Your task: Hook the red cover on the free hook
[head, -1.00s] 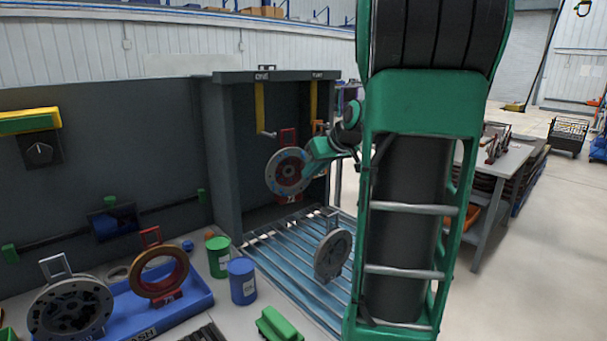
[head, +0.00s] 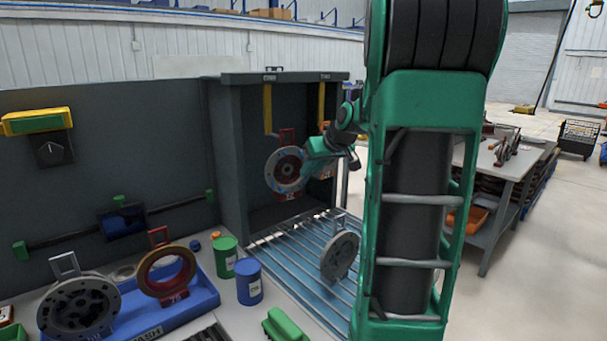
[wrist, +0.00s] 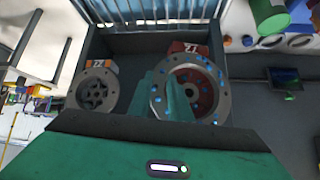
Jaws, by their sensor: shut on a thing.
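The red cover (head: 285,170) is a grey ring with blue dots, a red centre and a red loop handle on top. It is upright inside the dark booth, held up off the slats. My gripper (head: 308,160) is shut on it from its right side; the wrist view shows my green fingers over the cover (wrist: 207,88). The left yellow hanger (head: 267,108) with its metal hook is just left of the handle; I cannot tell whether they touch. The right yellow hanger (head: 322,105) is partly hidden by my arm. An orange-tagged cover (wrist: 98,90) is beside the red one.
A grey cover (head: 340,255) stands on the blue slatted rack (head: 295,255). A blue tray (head: 195,302) holds a grey cover (head: 78,307) and a red-brown ring (head: 166,272). Green (head: 225,257) and blue (head: 247,282) cans stand close by. The booth's side wall (head: 225,150) is left of the held cover.

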